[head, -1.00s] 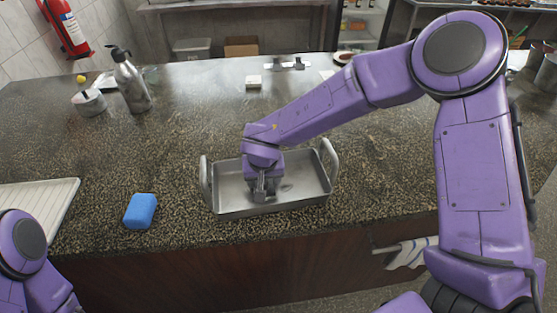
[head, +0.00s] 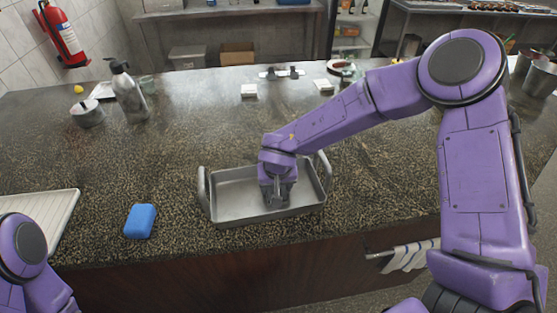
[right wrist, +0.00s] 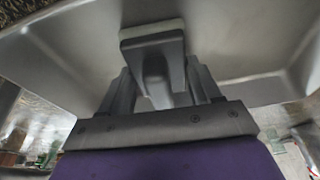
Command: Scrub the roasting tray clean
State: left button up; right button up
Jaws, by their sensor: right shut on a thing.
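The roasting tray (head: 231,203) is a shallow grey metal pan with two upright loop handles, lying on the speckled counter near its front edge. My right gripper (head: 277,196) points down into the tray, right of its middle. In the right wrist view the gripper (right wrist: 160,88) is shut on the grey handle of a scrubber (right wrist: 153,48). The scrubber has a wide grey head with a pale edge, against or just above the tray floor; I cannot tell if it touches. In the head view the scrubber is mostly hidden by the gripper. My left gripper is out of view.
A blue sponge (head: 140,221) lies left of the tray. A white ribbed drainer (head: 45,215) is at the far left. A pump bottle (head: 129,95) and a small pot (head: 87,112) stand at the back left.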

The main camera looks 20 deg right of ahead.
notch_tip(320, 180, up, 3)
jog(key=shift+d+f+p, duration=0.1)
jog(key=shift+f+p, duration=0.1)
jog(key=shift+p, duration=0.55)
jog(key=shift+r+p, duration=0.8)
jog(key=shift+p, duration=0.3)
notch_tip(320, 180, up, 2)
jog(key=shift+p, duration=1.15)
jog(key=shift+r+b, duration=0.15)
jog(key=shift+b, duration=0.15)
jog(key=shift+r, duration=0.8)
